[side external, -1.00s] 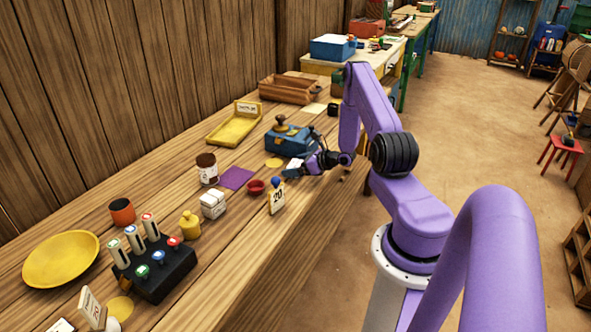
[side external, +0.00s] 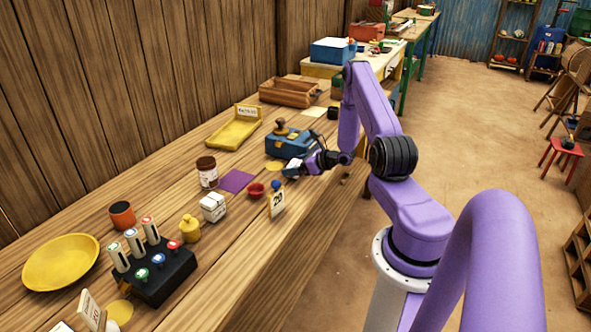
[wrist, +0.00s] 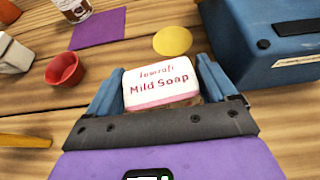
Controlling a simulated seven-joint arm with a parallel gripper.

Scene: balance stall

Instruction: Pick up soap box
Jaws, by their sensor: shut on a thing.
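The soap box (wrist: 160,84) is white with a pink lower edge and pink and dark lettering reading "Mild Soap". In the wrist view it sits between the two blue fingers of my gripper (wrist: 160,88), its printed face toward the camera. The gripper is shut on it, one finger at each side. In the side external view my gripper (side external: 294,167) is low over the wooden table, in front of the blue balance. The soap box is too small there to make out clearly, and I cannot tell whether it touches the table.
The blue balance (side external: 287,143) stands close behind my gripper. A yellow disc (wrist: 172,41) lies beyond the soap box. The table's front edge is close.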

